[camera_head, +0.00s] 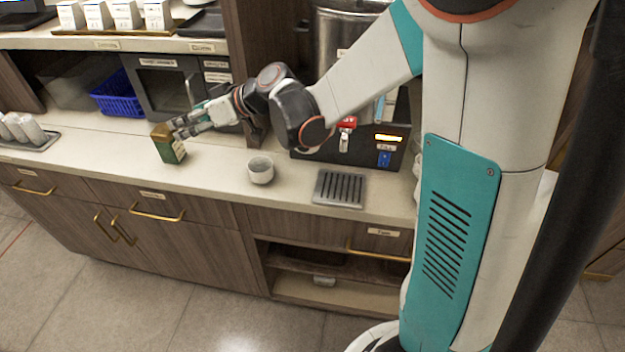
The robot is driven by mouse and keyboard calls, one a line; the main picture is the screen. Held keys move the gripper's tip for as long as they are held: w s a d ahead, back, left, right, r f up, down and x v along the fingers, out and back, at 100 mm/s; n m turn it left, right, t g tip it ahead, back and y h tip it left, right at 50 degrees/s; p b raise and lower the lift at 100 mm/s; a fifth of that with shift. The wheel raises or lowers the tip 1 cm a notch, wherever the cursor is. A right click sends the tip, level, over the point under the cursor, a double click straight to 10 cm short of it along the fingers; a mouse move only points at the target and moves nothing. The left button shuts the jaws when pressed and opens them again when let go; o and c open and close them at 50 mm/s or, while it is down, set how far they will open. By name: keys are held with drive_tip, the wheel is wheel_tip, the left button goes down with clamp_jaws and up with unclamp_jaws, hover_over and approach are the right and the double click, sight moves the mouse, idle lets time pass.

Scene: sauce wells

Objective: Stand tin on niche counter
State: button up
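A small green tin (170,150) with a brownish-gold top is at the front part of the pale niche counter (110,150), left of centre. It looks upright or slightly tilted, with its base at or very near the counter top. My gripper (177,129) reaches in from the right, with its fingertips at the tin's upper right side. The fingers overlap the tin's edge in this view. I cannot tell whether they grip it or only lie beside it.
A white cup (261,170) and a drip grate (340,188) are to the right. A dark microwave (165,90) and a blue basket (118,96) stand behind. Several white cups (25,129) lie on a tray at far left. Counter between them and the tin is clear.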

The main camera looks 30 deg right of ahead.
drive_tip(key=s+d+m+h, duration=0.3)
drive_tip(key=s+d, duration=0.4)
drive_tip(key=s, duration=0.7)
drive_tip(key=s+d+m+g+h, duration=0.1)
drive_tip(key=s+d+m+h, duration=0.3)
drive_tip(key=s, duration=1.1)
drive_tip(key=d+h, duration=0.2)
drive_tip(key=d, duration=0.2)
drive_tip(key=shift+s+d+h, duration=0.15)
drive_tip(key=shift+d+h, duration=0.05)
drive_tip(key=shift+h, duration=0.1)
drive_tip(key=shift+g, duration=0.3)
